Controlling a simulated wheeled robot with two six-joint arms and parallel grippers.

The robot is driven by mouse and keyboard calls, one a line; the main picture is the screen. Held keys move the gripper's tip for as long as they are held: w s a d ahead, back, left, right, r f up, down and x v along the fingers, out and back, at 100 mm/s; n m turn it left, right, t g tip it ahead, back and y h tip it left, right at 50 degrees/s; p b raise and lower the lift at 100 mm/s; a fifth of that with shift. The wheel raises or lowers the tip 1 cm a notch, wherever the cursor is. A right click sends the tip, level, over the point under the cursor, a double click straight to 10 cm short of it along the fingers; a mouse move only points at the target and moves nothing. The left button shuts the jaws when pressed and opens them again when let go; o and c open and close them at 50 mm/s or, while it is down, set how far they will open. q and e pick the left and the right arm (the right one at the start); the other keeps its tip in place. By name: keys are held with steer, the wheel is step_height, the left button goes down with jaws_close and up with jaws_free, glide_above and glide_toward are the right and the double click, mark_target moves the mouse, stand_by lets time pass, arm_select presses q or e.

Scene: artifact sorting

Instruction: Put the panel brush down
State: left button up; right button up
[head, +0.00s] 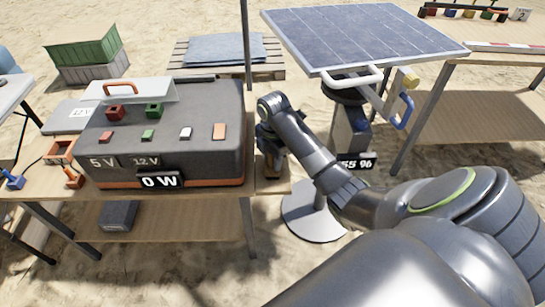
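My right arm comes in from the lower right, and its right gripper (268,146) points down over the right end of the wooden table (220,196), just right of the grey power box. A small brown piece (270,165) shows below the gripper, close to the table top. It may be the panel brush, but the gripper and wrist hide most of it. I cannot tell whether the fingers are shut on it or whether it touches the table. My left gripper is not in view.
The grey power box (205,106) with "5 V", "12 V" and "0 W" labels fills most of the table. A solar panel (360,36) on a stand is behind my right arm. A thin dark pole (247,45) rises behind the box. Little bare table shows around the gripper.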

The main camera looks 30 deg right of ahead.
steer(key=shift+o, duration=0.8)
steer(key=shift+r, duration=0.25)
step_height(320, 180, up, 6)
steer(key=shift+p, duration=1.1)
steer(key=shift+r+p, duration=0.7)
steer(key=shift+p, duration=0.05)
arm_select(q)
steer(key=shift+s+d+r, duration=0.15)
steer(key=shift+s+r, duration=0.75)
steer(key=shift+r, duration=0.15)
arm_select(e)
steer(key=shift+f, duration=0.1)
